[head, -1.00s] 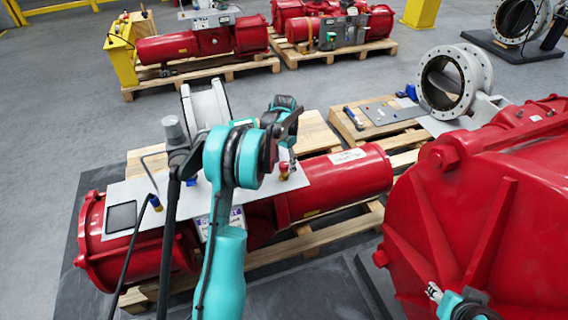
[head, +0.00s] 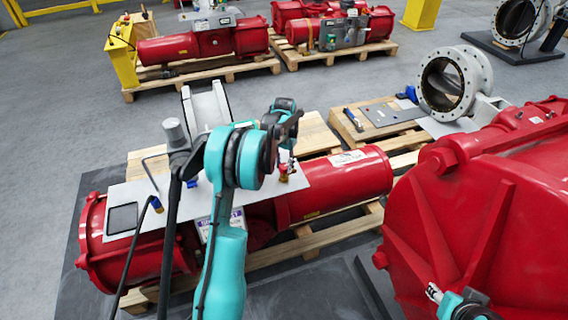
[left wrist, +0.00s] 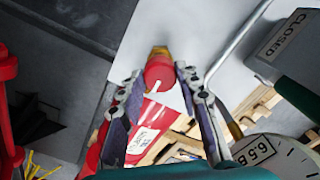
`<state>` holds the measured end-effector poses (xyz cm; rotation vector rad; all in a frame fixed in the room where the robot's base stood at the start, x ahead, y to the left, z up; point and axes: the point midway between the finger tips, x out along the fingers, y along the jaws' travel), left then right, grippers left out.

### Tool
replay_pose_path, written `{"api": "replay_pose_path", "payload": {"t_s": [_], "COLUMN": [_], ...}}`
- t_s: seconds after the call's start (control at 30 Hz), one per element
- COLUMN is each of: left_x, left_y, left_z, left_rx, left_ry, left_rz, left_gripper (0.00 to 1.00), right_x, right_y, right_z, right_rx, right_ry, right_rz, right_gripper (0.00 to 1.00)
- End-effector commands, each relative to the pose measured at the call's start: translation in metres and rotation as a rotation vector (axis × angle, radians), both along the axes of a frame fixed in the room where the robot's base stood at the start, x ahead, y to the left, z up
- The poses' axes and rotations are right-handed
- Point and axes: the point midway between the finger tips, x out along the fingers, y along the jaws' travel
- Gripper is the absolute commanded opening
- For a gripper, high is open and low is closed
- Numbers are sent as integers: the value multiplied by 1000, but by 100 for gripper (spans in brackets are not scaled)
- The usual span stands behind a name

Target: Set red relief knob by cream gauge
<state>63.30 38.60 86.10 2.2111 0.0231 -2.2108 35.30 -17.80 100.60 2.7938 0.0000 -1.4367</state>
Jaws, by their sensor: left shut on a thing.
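The red relief knob (left wrist: 158,74) with a white pointer mark sits on a brass stem over the pale plate in the left wrist view. It shows small in the head view (head: 283,169). My left gripper (left wrist: 162,86) has one finger on each side of the knob and is shut on it; its fingers are partly hidden in the head view. The cream gauge (left wrist: 278,158), marked "6.5 B", is cut off at the lower right of the wrist view. Its needle is not clear. Part of my right arm (head: 464,306) shows at the bottom right; its gripper's state is unclear.
A grey block marked CLOSED (left wrist: 288,45) and a bent metal rod lie right of the knob in the wrist view. The red actuator cylinder (head: 345,182) rests on a wooden pallet. A large red housing (head: 470,215) stands at the right.

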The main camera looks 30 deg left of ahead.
Motion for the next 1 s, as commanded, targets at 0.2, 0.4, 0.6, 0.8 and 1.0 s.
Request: {"api": "replay_pose_path", "payload": {"t_s": [0.2, 0.4, 0.6, 0.8, 1.0], "left_x": [0, 0, 0, 0, 0], "left_y": [0, 0, 0, 0, 0], "left_z": [0, 0, 6, 42, 86], "left_rx": [0, 0, 0, 0, 0], "left_ry": [0, 0, 0, 0, 0], "left_rz": [-2, -2, -3, -3, -2], "left_gripper": [54, 54, 54, 54, 54], "right_x": [0, 0, 0, 0, 0], "right_y": [0, 0, 0, 0, 0], "right_z": [0, 0, 0, 0, 0], "right_rx": [0, 0, 0, 0, 0], "right_ry": [0, 0, 0, 0, 0], "right_rz": [0, 0, 0, 0, 0], "right_gripper": [40, 40, 40, 40, 40]}}
